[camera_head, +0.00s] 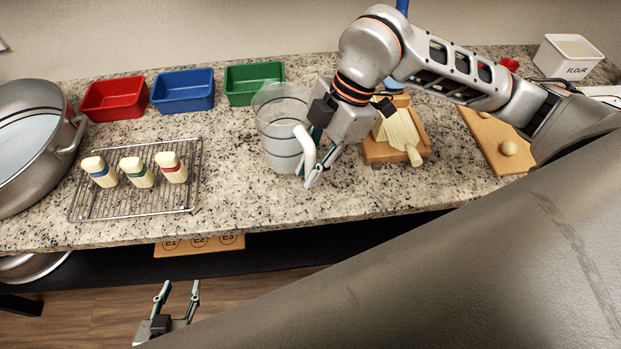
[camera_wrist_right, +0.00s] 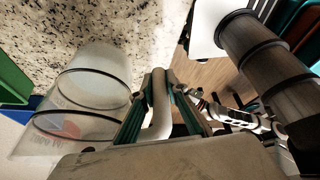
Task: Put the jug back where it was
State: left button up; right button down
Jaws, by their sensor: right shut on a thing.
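The clear jug (camera_head: 283,135) with dark bands and a white handle is at the middle of the counter, just in front of the green tray. I cannot tell whether its base touches the counter. My right gripper (camera_head: 313,170) is shut on the jug's white handle, at the jug's right side. In the right wrist view the fingers (camera_wrist_right: 158,105) close around the handle, and the jug's body (camera_wrist_right: 85,100) lies to the left, seen tilted. My left gripper (camera_head: 177,290) is open and empty, low in front of the counter, over the floor.
A large steel pot (camera_head: 62,150) stands at the left. A wire rack (camera_head: 140,205) holds three small shakers. Red (camera_head: 114,100), blue (camera_head: 183,92) and green (camera_head: 253,80) trays line the back. A wooden block with a pale wedge (camera_head: 385,152) and a cutting board (camera_head: 497,150) are at right.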

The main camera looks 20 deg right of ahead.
jog(key=shift+f, duration=2.05)
jog(key=shift+f, duration=0.2)
jog(key=c, duration=2)
grip_release()
jog(key=shift+b+v, duration=0.45)
jog(key=shift+v, duration=5.7)
